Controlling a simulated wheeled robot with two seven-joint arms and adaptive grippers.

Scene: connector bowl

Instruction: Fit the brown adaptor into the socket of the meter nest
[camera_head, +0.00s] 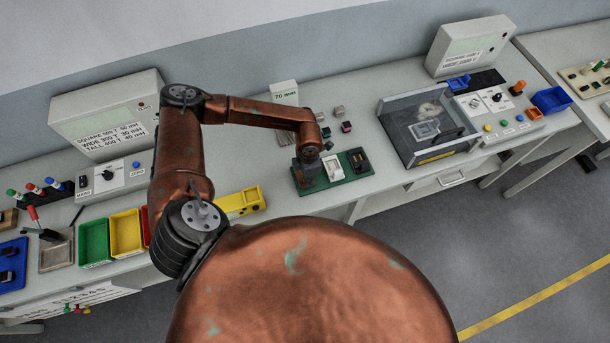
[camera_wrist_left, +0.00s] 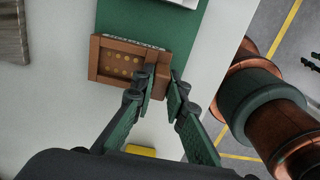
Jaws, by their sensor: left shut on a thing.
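A brown block, seemingly the brown adaptor (camera_wrist_left: 162,79), shows between the fingertips of my left gripper (camera_wrist_left: 165,88), which is shut on it. In the head view, this gripper (camera_head: 307,160) points down at the left end of a green board (camera_head: 324,184). Beside the held block, a brown housing (camera_wrist_left: 96,60) with an open recess and rows of gold contacts lies at the board's edge in the wrist view. The block overlaps its right end; I cannot tell if they touch or are joined. A white nest (camera_head: 333,168) and a black nest (camera_head: 358,160) stand further right. My right gripper is not in view.
Several small blocks (camera_head: 345,127) lie behind the board. A clear-lidded case (camera_head: 426,122) stands to the right. Yellow (camera_head: 125,232) and green (camera_head: 93,242) bins and a yellow holder (camera_head: 240,203) are to the left. Bare bench lies between the board and the case.

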